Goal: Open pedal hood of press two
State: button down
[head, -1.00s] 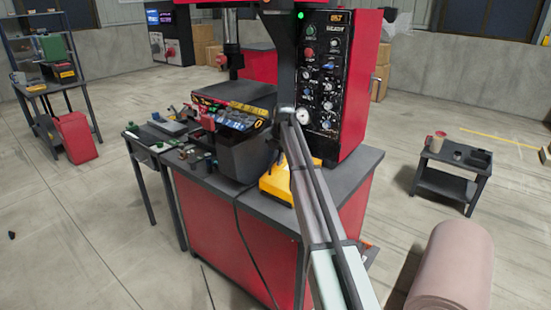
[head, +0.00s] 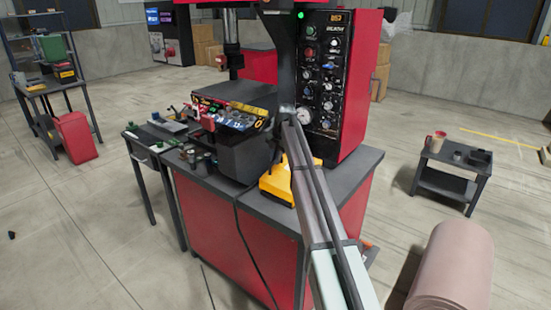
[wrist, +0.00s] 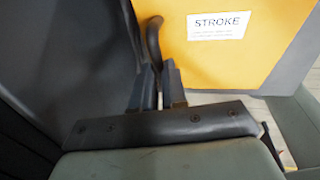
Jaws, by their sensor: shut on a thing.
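The yellow pedal hood (head: 276,186) sits on the press bench top, partly hidden behind my arm in the head view. In the wrist view the yellow hood (wrist: 245,45) fills the upper right and bears a white label reading STROKE. A black curved handle (wrist: 153,38) stands at the hood's left edge. My gripper (wrist: 159,75) is shut on this handle, its two dark fingers close together around its lower end. The fingertips hide part of the handle. In the head view my gripper is too dark and small to make out clearly.
The red press cabinet with its control panel (head: 321,75) rises behind the hood. A dark die block with coloured buttons (head: 228,115) stands to the left. A small side table (head: 450,175) stands apart at right.

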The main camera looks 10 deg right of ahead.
jog(key=s+d+r+m+t+y, duration=0.1)
jog(key=s+d+t+y, duration=0.4)
jog(key=s+d, duration=1.3)
jog(key=shift+s+d+m+y, duration=0.3)
jog(key=shift+s+m+y, duration=0.1)
jog(key=shift+s, duration=0.15)
jog(key=c, duration=1.2)
grip_release()
jog(key=shift+w+d+r, duration=0.1)
jog(key=shift+w, duration=0.05)
jog(key=shift+o, duration=0.2)
jog(key=shift+d+r, duration=0.1)
jog(key=v, duration=1.3)
jog(key=shift+s+r, duration=0.15)
jog(key=shift+s, duration=0.15)
